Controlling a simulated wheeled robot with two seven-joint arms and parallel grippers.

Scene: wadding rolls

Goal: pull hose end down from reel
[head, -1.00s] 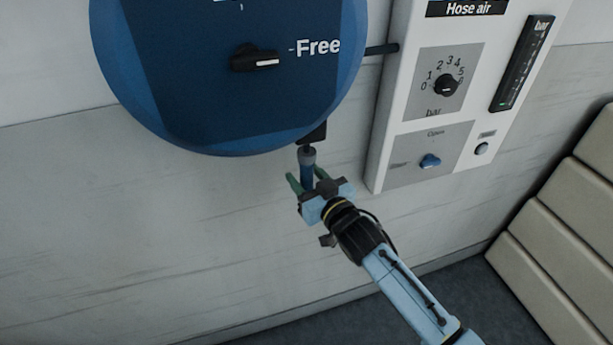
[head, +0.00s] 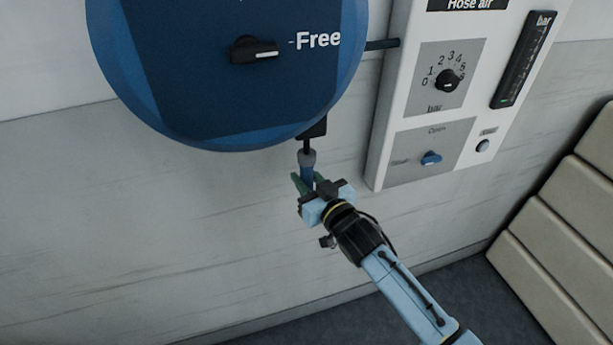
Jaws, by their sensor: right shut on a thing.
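The round blue hose reel (head: 230,100) hangs on the wall at the upper left. Its black knob (head: 254,50) points toward the word "Free". The hose end (head: 307,160), with a grey collar and a blue body, hangs just below the black outlet (head: 313,129) at the reel's lower right. A short piece of dark hose shows between collar and outlet. My right gripper (head: 308,184) has its green fingers shut on the blue body of the hose end, which hangs about upright. The fingers hide part of that body. My left gripper is not in view.
A white "Hose air" panel (head: 377,160) is on the wall to the right, with a bar dial (head: 447,81), a blue valve knob (head: 431,158) and a gauge (head: 523,60). Beige padded rolls (head: 560,230) stand at the far right. The wall below the reel is clear.

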